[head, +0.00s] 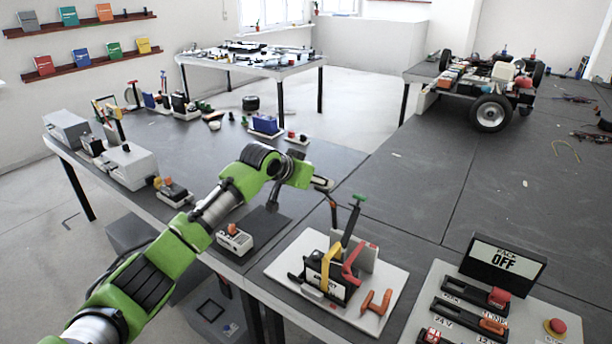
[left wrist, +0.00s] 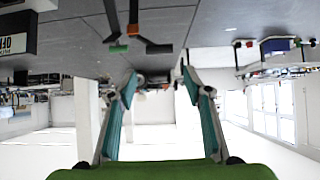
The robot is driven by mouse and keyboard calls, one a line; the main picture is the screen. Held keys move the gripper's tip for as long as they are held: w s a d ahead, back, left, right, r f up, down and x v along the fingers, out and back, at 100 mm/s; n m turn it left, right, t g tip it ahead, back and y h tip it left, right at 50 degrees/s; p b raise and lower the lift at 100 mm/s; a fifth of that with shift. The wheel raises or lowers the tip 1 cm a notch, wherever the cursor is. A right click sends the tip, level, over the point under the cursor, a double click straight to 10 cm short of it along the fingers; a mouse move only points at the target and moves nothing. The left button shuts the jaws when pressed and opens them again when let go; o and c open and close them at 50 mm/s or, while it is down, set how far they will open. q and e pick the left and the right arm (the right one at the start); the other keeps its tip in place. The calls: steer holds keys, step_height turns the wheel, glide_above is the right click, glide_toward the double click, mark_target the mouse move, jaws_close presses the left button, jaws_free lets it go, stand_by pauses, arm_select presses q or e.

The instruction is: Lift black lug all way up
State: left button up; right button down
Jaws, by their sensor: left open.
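The black lug (head: 334,214) is a slim dark upright piece with a short crossbar end. It stands on the white battery board (head: 385,289), beside a taller dark piece with a green top (head: 359,197). In the left wrist view, which is upside down, the black lug (left wrist: 159,47) and the green top (left wrist: 118,48) show side by side. My left gripper (head: 320,184) is over the left side of the lug, apart from it as far as I can tell. In the left wrist view its fingers (left wrist: 157,82) are spread with nothing between them. My right gripper is not in view.
A yellow lever (head: 328,264), a red lever (head: 354,265) and an orange handle (head: 377,302) crowd the board around the battery. A switch panel with a "PACK OFF" display (head: 503,263) stands at right. The grey table behind (head: 420,190) is clear.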

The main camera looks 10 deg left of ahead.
arm_select(q)
steer(key=v, duration=0.6)
steer(key=shift+d, duration=0.1)
